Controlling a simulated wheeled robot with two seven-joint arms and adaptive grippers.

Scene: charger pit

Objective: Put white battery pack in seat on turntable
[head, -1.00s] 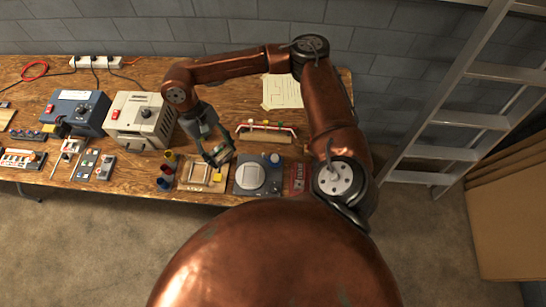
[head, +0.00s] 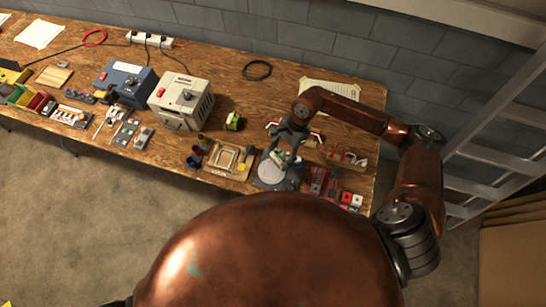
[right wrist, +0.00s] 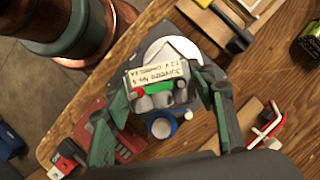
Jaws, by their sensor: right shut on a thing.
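The white battery pack (right wrist: 155,76), with printed text and a green band, is held between the fingers of my right gripper (right wrist: 158,103) in the right wrist view. In the head view my right gripper (head: 287,160) is over the turntable (head: 268,178), a round pale plate on a dark base. In the right wrist view the turntable plate (right wrist: 168,46) shows behind the pack, which covers part of it. The pack's height above the plate is hard to judge. The seat is mostly hidden by pack and fingers. My left gripper is not in view.
A wooden tray (head: 211,157) lies left of the turntable, a red tray (head: 317,181) right of it. A red-handled rack (head: 347,158) stands at the right. A blue knob (right wrist: 162,125) is near the fingers.

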